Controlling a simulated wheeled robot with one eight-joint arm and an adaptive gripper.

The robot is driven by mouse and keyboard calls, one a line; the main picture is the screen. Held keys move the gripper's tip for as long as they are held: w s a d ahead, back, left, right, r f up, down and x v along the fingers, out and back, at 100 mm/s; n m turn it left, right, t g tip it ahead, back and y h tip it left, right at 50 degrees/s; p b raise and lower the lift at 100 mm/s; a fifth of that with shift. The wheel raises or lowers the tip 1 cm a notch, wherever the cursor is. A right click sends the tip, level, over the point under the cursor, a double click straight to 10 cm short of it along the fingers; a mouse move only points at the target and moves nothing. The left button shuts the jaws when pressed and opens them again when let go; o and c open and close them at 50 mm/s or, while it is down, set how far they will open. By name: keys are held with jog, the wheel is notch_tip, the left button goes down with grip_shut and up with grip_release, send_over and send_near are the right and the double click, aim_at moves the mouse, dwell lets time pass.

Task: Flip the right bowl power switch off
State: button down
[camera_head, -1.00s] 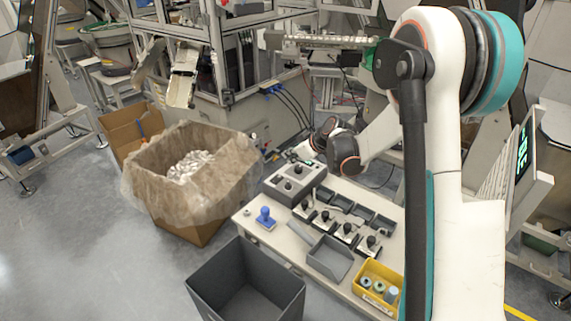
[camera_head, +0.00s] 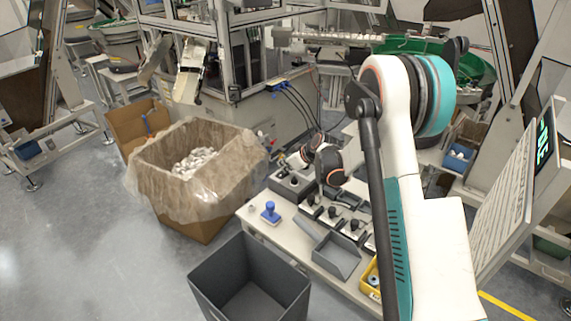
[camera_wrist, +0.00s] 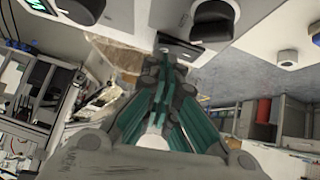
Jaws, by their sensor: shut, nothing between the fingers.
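In the head view a dark grey control box (camera_head: 290,187) with knobs stands at the far left end of the bench, partly hidden by my arm. My gripper (camera_head: 284,162) is small there, at the far side of this box. In the wrist view my gripper (camera_wrist: 166,62) is shut and empty, its teal-lined fingers together. Its tips are close to a white panel with black rotary knobs: one knob (camera_wrist: 213,18) is just right of the tips, another (camera_wrist: 82,9) is at the upper left. I cannot tell which is the right bowl switch, or whether the tips touch anything.
The bench (camera_head: 258,228) holds a blue-handled tool (camera_head: 270,212), a grey tray (camera_head: 337,256) and a yellow bin (camera_head: 369,279). A dark open bin (camera_head: 250,285) stands in front. A plastic-lined carton (camera_head: 200,218) is left.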

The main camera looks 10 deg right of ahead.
jog(key=shift+d+f+b, duration=0.2)
jog(key=shift+f+b, duration=0.25)
jog(key=shift+r, duration=0.15)
jog(key=shift+a, duration=0.1)
jog(key=shift+s+a+r, duration=0.1)
jog(key=shift+s+a, duration=0.3)
jog(key=shift+a, duration=0.2)
